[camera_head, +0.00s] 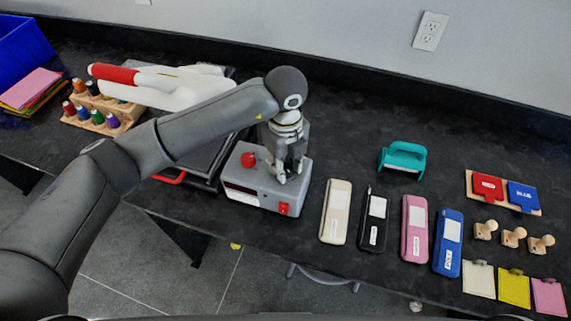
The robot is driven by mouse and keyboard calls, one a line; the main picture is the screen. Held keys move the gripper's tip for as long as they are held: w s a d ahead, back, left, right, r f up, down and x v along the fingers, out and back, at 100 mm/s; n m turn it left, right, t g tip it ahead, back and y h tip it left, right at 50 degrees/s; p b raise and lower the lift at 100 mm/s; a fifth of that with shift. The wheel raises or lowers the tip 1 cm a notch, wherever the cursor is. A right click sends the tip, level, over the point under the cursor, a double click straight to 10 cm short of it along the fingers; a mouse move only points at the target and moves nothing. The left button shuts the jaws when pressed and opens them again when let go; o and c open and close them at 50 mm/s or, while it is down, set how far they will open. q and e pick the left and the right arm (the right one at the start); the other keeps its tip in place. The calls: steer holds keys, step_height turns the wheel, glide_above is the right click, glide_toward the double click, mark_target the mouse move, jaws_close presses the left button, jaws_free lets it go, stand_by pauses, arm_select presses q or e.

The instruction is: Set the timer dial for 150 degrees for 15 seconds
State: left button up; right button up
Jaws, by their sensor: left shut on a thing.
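A grey control box (263,187) stands on the black counter near its front edge. A red knob (248,159) shows on the left of its top. I cannot read any setting. My right gripper is not in view.
A press with a red handle (169,178) stands left of the box, partly behind my arm. Several slim cases, such as the white one (336,211), lie to the right. A teal tool (402,158) stands behind them. A thread rack (98,119) is at left.

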mark_target(285, 168)
arm_select(q)
steer(key=shift+n, duration=0.5)
steer(key=shift+w, duration=0.1)
steer(key=o, duration=1)
steer(key=shift+o, duration=0.2)
step_height(285, 168, up, 12)
stand_by(0.3)
